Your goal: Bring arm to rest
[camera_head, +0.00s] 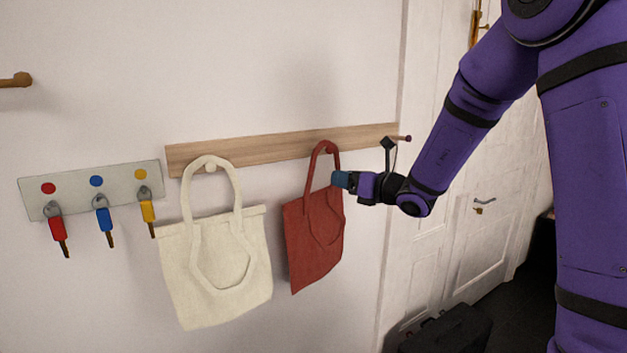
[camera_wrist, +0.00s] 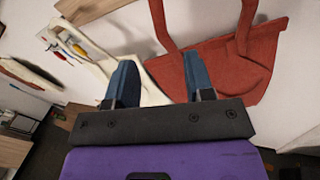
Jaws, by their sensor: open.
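My gripper (camera_head: 340,180) is at the end of my purple arm, close to the right side of the red bag in the head view. In the wrist view my gripper (camera_wrist: 160,85) shows two blue fingers spread apart with nothing held between them. The red bag (camera_head: 312,240) hangs by its handle from a peg on a wooden rail (camera_head: 260,146). In the wrist view the red bag (camera_wrist: 220,70) lies just beyond the fingers; I cannot tell whether they touch it.
A cream bag (camera_head: 215,290) hangs left of the red one. A plate (camera_head: 90,186) with several coloured keys is on the wall further left. A white door (camera_head: 490,235) with a handle is at right, and a dark case (camera_head: 447,330) stands on the floor below.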

